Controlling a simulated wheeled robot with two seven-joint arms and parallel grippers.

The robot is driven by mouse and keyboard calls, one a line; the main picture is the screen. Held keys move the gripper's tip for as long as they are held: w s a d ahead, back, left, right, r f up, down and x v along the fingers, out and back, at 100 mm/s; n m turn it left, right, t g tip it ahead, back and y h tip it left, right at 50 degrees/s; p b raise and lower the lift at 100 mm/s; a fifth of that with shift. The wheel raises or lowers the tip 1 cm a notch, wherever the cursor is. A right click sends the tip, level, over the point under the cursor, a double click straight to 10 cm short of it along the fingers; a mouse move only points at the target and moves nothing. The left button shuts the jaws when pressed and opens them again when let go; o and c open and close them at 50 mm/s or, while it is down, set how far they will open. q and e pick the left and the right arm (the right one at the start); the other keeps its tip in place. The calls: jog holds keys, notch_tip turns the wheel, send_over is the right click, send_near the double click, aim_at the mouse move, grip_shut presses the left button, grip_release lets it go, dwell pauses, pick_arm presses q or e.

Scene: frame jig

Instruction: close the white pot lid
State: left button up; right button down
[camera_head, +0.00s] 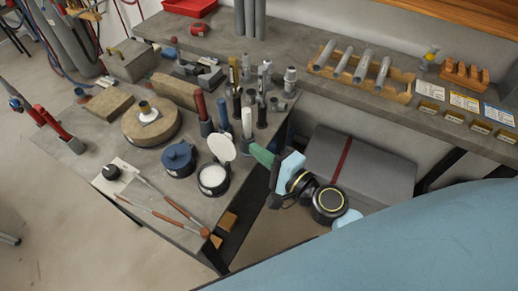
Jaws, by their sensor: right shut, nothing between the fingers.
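The white pot (213,180) stands near the right edge of the grey workbench, a dark round vessel with white contents or interior showing. Its white lid (222,147) is open, tilted up at the back rim of the pot. My right gripper (257,152) has green fingers and comes in from the right. It is shut and empty, to the right of the lid, with a small gap showing between them in the picture. The left gripper is not in view.
A blue lidded pot (179,160) stands close left of the white pot. Dark and grey upright cylinders (247,122) crowd behind the lid. Long thin tools (165,203) lie in front. A grey case (360,165) is at the right.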

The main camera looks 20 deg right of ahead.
aim_at(225, 145)
jog(key=shift+p+x, duration=0.7)
jog(key=shift+x, duration=3.1)
